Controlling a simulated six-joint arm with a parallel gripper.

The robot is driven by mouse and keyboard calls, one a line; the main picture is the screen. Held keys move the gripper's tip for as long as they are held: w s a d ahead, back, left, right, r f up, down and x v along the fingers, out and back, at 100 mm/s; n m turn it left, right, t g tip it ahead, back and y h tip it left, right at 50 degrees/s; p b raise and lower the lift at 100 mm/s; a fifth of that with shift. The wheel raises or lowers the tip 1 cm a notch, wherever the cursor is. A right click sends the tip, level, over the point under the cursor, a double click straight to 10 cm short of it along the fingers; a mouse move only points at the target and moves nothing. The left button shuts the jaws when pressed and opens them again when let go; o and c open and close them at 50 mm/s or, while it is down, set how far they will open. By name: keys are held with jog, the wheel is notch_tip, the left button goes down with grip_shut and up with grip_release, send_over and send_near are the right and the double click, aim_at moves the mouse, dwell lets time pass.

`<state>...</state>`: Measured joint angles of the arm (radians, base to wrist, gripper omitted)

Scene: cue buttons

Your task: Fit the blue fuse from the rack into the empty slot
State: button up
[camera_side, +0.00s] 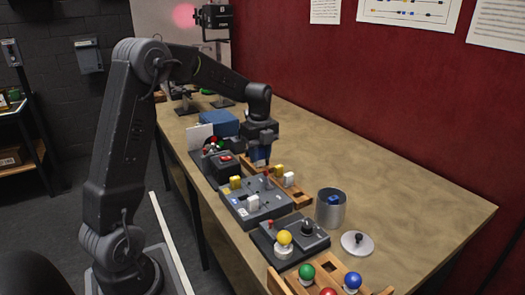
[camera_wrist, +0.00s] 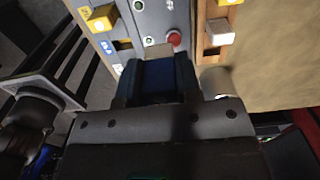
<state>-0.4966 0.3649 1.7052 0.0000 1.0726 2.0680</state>
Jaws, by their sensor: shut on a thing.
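The blue fuse (camera_wrist: 158,82) is between the fingers of my gripper (camera_wrist: 158,92). In the side view my gripper (camera_side: 260,158) points down above the back end of the grey slotted panel (camera_side: 240,212), with a bit of blue showing at its fingers. A yellow fuse (camera_side: 235,182) and a white fuse (camera_side: 252,203) stand in the panel. The wooden rack (camera_side: 303,200) beside it holds a yellow fuse (camera_side: 279,170) and a white fuse (camera_side: 289,179). The fuse's lower end and the slot under it are hidden; I cannot tell whether they touch.
A red button (camera_wrist: 174,38) is close to the fuse. A metal can (camera_side: 330,212) with a blue thing inside and its lid (camera_side: 357,243) stand right of the panel. The right table is clear.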

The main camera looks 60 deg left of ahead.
jog(key=shift+s+d+f, duration=0.5)
jog(key=shift+s+f, duration=0.45)
jog(key=shift+s, duration=0.25)
jog(key=shift+s+d+f, duration=0.45)
jog(key=shift+s+f, duration=0.55)
jog(key=shift+s, duration=0.15)
jog(key=shift+s+d+f, duration=0.5)
jog(key=shift+s+f, duration=0.45)
jog(key=shift+s, duration=0.25)
jog(key=shift+f, duration=1.6)
dwell(0.6)
jog(key=o, duration=1)
jog(key=shift+o, duration=0.8)
jog(key=shift+r, duration=0.1)
notch_tip(320, 180, up, 7)
